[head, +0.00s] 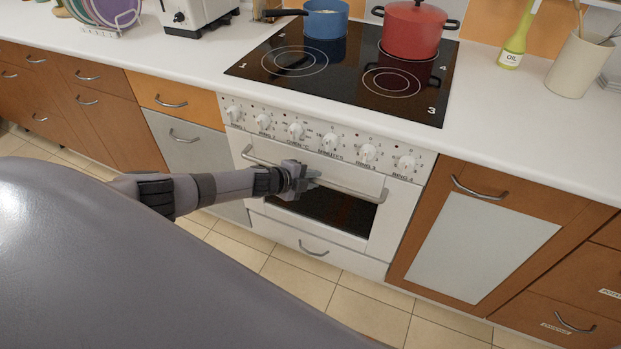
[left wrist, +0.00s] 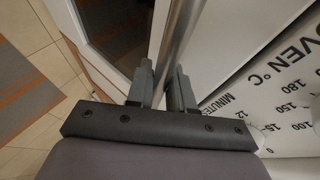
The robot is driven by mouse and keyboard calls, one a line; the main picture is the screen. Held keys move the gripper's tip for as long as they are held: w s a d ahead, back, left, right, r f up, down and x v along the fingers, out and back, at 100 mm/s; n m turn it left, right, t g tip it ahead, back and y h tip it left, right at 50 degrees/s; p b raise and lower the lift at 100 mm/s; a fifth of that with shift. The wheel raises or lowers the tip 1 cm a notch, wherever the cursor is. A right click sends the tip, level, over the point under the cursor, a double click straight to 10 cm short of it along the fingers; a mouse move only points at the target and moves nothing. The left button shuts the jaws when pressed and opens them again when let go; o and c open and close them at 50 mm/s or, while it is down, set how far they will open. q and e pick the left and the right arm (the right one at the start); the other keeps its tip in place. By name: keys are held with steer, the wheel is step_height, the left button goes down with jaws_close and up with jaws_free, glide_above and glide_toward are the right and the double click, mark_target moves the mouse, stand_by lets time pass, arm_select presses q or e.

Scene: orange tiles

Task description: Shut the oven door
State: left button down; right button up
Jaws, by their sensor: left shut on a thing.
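The white oven door (head: 381,221) with a dark window is on the oven front, below the knob panel. It stands nearly upright; I cannot tell whether a small gap is left at its top edge. Its long metal handle (head: 351,190) runs across the top of the door. My left gripper (head: 303,178) is at the handle, left of its middle. In the left wrist view the handle (left wrist: 183,35) passes between the two fingers of the gripper (left wrist: 161,82), which is shut on it. The arm hides part of the door. My right gripper is not in view.
The knob panel (head: 315,134) is just above the handle. On the black hob (head: 335,87) stand a blue pan (head: 326,22) and a red pot (head: 413,30). A white drawer (head: 312,246) is below the door. Wooden cabinets flank the oven; tiled floor lies in front.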

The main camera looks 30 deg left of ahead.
arm_select(q)
steer(key=shift+w+r, duration=0.3)
steer(key=shift+w, duration=0.05)
steer(key=c, duration=1.1)
jaws_free()
steer(key=shift+s+a+r+p, duration=0.2)
steer(key=shift+s+r+p, duration=0.15)
steer(key=shift+p, duration=0.2)
steer(key=p+v, duration=0.2)
steer(key=v, duration=0.4)
steer(key=shift+s+f, duration=0.25)
steer(key=shift+s, duration=0.05)
